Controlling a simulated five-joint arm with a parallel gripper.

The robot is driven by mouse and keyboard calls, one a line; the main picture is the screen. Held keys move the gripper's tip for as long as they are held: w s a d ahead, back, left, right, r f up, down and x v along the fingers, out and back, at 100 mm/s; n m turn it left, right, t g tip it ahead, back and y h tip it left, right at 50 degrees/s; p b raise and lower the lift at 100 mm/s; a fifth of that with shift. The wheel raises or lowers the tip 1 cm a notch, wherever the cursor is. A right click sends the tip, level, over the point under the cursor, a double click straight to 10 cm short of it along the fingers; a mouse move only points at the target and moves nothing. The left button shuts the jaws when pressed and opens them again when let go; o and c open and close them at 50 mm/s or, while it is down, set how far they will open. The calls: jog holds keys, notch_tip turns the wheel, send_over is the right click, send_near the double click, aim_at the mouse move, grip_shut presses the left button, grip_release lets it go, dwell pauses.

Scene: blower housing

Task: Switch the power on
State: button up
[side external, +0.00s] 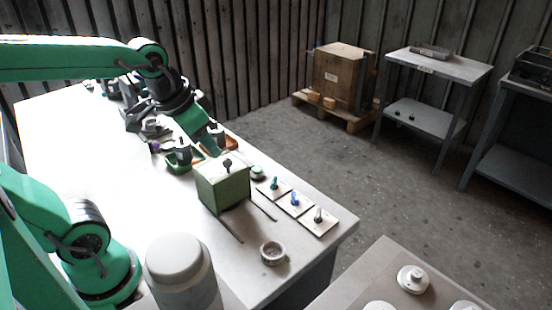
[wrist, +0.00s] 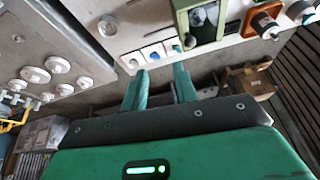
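A green box (side external: 223,186), the likely blower housing, stands on the white table with a dark knob (side external: 227,163) on top. Three small plates to its right carry a green-tipped switch (side external: 274,183), a blue-tipped switch (side external: 295,199) and a white-tipped switch (side external: 318,215). None is labelled legibly, and I cannot tell which is the power switch or its position. My gripper (wrist: 161,69) is open and empty, its fingers apart. In the side external view it hangs above and behind the box, touching nothing visible. The box also shows in the wrist view (wrist: 222,30).
Green and orange trays with parts lie behind the box. The table's right edge is near the plates.

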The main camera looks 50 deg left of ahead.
jog(key=w+f+m+g, duration=0.1)
jog(key=w+f+m, duration=0.1)
jog(key=w, duration=0.5)
jog(key=m+g, duration=0.4)
send_near(274, 180)
notch_tip(274, 180, down, 5)
jog(key=shift+s+f, duration=0.1)
jog(key=shift+f, duration=0.15)
